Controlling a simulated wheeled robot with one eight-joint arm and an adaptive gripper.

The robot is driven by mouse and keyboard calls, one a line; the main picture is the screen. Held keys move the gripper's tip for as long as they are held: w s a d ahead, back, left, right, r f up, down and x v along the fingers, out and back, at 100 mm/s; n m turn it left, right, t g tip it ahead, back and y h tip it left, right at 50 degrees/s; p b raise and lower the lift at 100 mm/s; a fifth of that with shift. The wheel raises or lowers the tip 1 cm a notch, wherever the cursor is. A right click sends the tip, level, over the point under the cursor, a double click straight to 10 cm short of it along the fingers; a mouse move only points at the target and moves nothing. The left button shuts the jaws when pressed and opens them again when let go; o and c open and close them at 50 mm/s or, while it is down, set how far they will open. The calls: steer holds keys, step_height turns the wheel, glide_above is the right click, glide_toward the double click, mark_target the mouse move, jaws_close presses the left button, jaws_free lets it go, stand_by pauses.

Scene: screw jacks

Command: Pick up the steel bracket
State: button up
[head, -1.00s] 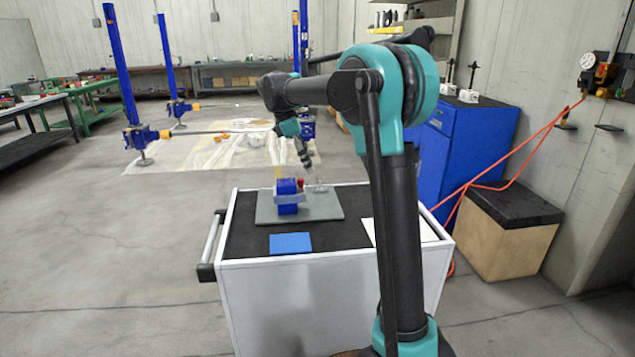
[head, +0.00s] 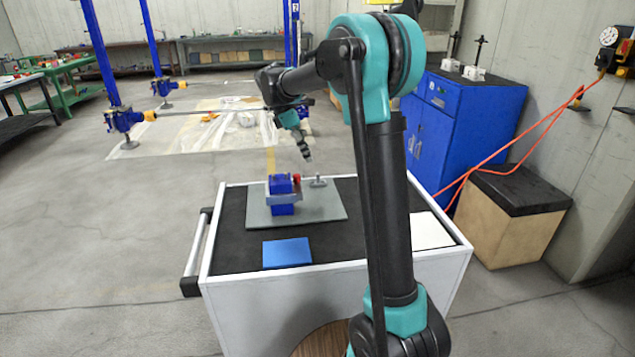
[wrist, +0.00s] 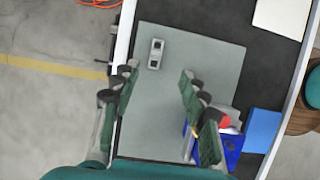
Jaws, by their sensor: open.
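The steel bracket (head: 318,181) is a small grey metal piece on the grey mat, beside the blue block in the head view. In the wrist view the bracket (wrist: 156,53) shows from above as a small light piece with two dark spots, near the mat's left part. My gripper (head: 306,155) hangs above the cart's far side, over and slightly left of the bracket in the head view. In the wrist view my gripper (wrist: 158,74) has its fingers wide apart and empty, with the bracket appearing between and just beyond the fingertips. The bracket is in nobody's grip.
A blue device (head: 284,194) with a grey band and red part stands on the grey mat (head: 330,212), left of the bracket. A blue sheet (head: 287,252) and white sheet (head: 431,231) lie on the cart. A blue cabinet (head: 470,120) stands behind right.

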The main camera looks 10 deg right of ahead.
mark_target(317, 174)
steer(key=x, duration=0.5)
steer(key=shift+d+f, duration=0.15)
steer(key=shift+f, duration=0.15)
steer(key=shift+w+x, duration=0.15)
steer(key=shift+x, duration=1.15)
steer(key=shift+w+x, duration=0.15)
steer(key=shift+x, duration=1.15)
steer(key=shift+c, duration=0.5)
jaws_close()
